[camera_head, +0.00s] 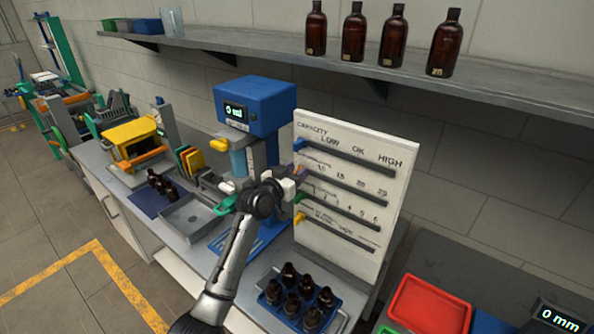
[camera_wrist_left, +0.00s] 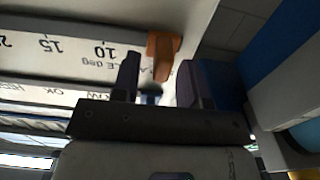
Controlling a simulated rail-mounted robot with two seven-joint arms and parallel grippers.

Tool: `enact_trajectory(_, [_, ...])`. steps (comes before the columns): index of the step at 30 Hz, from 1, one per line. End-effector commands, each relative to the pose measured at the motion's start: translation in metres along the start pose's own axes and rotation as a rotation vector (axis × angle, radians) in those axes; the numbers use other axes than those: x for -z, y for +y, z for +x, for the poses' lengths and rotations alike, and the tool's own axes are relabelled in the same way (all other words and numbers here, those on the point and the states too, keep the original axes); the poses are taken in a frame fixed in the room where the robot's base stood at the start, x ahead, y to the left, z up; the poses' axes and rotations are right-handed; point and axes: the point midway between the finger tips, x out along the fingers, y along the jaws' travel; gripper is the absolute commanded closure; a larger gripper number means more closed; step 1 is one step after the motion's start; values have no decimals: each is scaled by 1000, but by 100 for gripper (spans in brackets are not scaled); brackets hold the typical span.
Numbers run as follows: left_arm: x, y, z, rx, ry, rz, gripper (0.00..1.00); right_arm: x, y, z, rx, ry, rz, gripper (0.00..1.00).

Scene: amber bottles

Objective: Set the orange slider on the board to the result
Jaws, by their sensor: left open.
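The white board (camera_head: 345,255) stands upright on the bench with several slots, marked CAPACITY, LOW, OK and HIGH at the top. The orange slider (camera_head: 299,171) is at the left end of the second slot, partly hidden by my left gripper (camera_head: 290,183). In the left wrist view the orange slider (camera_wrist_left: 162,48) stands just beyond the opening between the fingers of my left gripper (camera_wrist_left: 160,82), beside the 10 mark. That gripper is open and empty; contact with the slider cannot be told. My right gripper is not in view.
Blue (camera_head: 299,143), green (camera_head: 298,197) and yellow (camera_head: 299,217) sliders sit at the left ends of other slots. A blue machine (camera_head: 262,105) with a display stands left. Bottles in a blue tray (camera_head: 262,298) are in front. A red tray (camera_head: 428,308) lies right.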

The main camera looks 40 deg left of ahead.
Motion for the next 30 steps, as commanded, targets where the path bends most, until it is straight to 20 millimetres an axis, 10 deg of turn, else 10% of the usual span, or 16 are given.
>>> enact_trajectory(15, [0,0,9,0,-1,1,61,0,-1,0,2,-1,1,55])
enact_trajectory(30, [0,0,8,0,-1,1,100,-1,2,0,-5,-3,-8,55])
